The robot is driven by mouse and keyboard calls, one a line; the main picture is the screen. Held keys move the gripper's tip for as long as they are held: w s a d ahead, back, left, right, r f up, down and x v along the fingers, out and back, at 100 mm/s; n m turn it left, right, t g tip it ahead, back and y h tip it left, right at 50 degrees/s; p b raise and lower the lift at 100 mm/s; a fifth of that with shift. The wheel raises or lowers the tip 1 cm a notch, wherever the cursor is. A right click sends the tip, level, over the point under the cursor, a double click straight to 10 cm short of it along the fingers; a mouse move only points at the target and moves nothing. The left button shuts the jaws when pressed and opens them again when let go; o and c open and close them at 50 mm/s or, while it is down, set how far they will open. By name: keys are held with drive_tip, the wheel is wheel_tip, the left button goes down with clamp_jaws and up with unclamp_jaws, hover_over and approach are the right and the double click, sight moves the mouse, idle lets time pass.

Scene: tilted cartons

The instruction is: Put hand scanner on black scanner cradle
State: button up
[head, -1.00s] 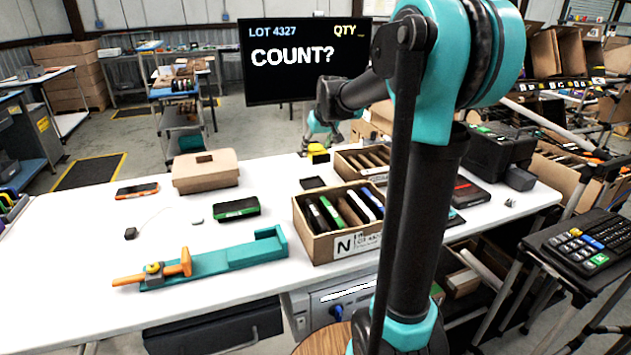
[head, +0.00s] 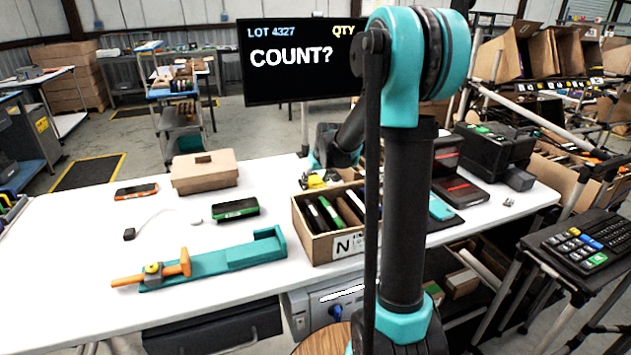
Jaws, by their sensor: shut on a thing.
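The hand scanner (head: 315,182), a small yellow and dark thing, is low over the table behind the open carton. My gripper (head: 326,172) is shut on it from above, and my arm partly covers the view. The black scanner cradle looks like the flat dark square seen earlier at this spot. It is now mostly hidden behind the scanner and gripper. I cannot tell whether the scanner touches it.
An open carton (head: 325,245) with several upright items stands just in front. A closed brown box (head: 204,180), an orange handset (head: 136,191), a green-edged device (head: 236,208) and a teal fixture (head: 215,262) lie left. Black devices (head: 460,191) stand right. The table's left front is clear.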

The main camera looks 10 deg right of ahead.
drive_tip(key=shift+f, duration=0.1)
drive_tip(key=o, duration=1)
drive_tip(key=v, duration=1.2)
